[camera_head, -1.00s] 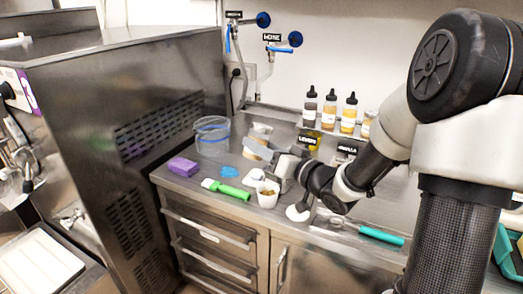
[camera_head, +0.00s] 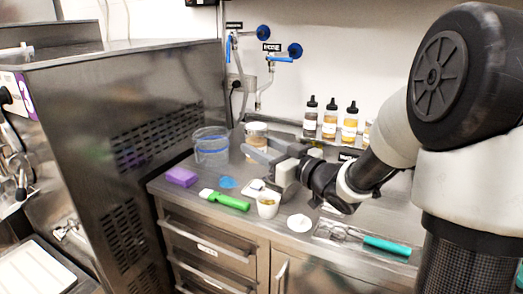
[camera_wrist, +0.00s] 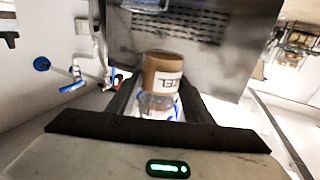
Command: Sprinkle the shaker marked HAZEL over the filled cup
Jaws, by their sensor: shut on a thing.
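The shaker (camera_head: 256,129) has a brown upper part and a pale label. In the wrist view the shaker (camera_wrist: 163,72) sits between my fingers, with a partly visible, upside-down label that seems to end in "EL". My gripper (camera_head: 255,149) is shut on it, beyond the cup and above the back of the counter. The small white cup (camera_head: 267,205) stands upright on the counter nearer the front, with yellow-brown filling at its top. The shaker is apart from the cup and not over it.
A clear tub (camera_head: 211,149), purple sponge (camera_head: 181,177), blue patch (camera_head: 228,182) and green-handled tool (camera_head: 225,201) lie left of the cup. A white round item (camera_head: 299,223) and teal-handled tool (camera_head: 386,244) lie right. Bottles (camera_head: 330,119) line the back; the steel machine (camera_head: 120,130) rises left.

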